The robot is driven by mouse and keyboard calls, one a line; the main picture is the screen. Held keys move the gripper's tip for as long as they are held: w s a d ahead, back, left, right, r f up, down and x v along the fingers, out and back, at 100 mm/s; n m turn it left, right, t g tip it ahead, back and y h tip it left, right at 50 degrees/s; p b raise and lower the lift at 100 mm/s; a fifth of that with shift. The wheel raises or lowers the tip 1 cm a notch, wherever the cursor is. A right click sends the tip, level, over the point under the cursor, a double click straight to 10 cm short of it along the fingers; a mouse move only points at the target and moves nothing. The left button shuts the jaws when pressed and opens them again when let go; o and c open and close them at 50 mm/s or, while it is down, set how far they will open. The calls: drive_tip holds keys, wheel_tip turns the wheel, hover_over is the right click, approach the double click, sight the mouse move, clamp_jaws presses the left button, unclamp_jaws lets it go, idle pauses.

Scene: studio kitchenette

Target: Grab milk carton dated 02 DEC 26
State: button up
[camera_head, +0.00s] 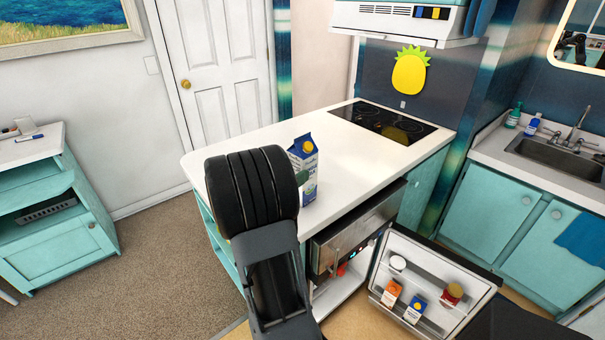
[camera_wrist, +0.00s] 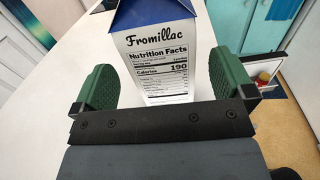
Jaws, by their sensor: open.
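A blue-and-white milk carton (camera_head: 308,172) with a yellow cap stands upright on the white counter (camera_head: 258,143). In the wrist view the carton (camera_wrist: 158,56) shows its "Fromillac" nutrition side between the green fingers of my gripper (camera_wrist: 163,84). The fingers are open, with a gap visible on each side of the carton. In the head view my arm hides most of the gripper. No date is readable. Another blue-and-white carton (camera_head: 415,309) with a yellow cap stands in the open fridge door.
The open fridge door (camera_head: 436,262) also holds an orange-and-white carton (camera_head: 391,294), a red jar (camera_head: 452,294) and a white-lidded container (camera_head: 397,264). A black cooktop (camera_head: 382,121) lies at the counter's far end. The counter around the carton is otherwise clear.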

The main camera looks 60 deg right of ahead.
drive_tip(key=shift+p+x, duration=0.5)
drive_tip(key=shift+x, duration=2.1)
drive_tip(key=shift+a+f, duration=0.1)
drive_tip(key=shift+c, duration=0.3)
drive_tip(key=c, duration=1.5)
drive_tip(key=shift+c, duration=0.6)
drive_tip(key=shift+r, duration=0.25)
